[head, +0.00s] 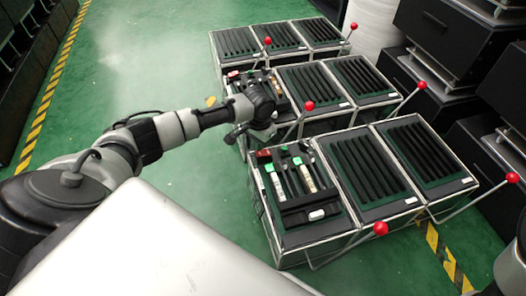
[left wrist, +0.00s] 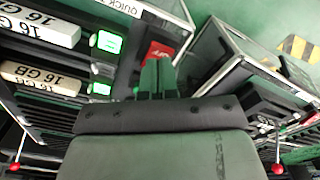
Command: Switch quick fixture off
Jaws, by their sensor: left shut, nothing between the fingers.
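A quick fixture, labelled "QUICK" (left wrist: 120,6) in the left wrist view, holds pale "16 GB" modules (left wrist: 40,30) with green-lit ends (left wrist: 106,42). A red switch (left wrist: 160,52) with white lettering, partly hidden, sits at its corner. In the head view this seems to be the front-left open fixture (head: 318,222), with a red part (head: 263,154) at its far-left corner. My left gripper (head: 234,137) is shut and empty near that corner. Its fingertips (left wrist: 158,82) overlap the switch's lower edge in the wrist view; contact cannot be told.
Other fixtures stand in rows behind and to the right, with red-balled levers (head: 381,229) sticking out. A neighbouring fixture (left wrist: 235,65) stands close to the right in the wrist view. Black machines (head: 450,40) line the right. Green floor (head: 150,60) is clear on the left.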

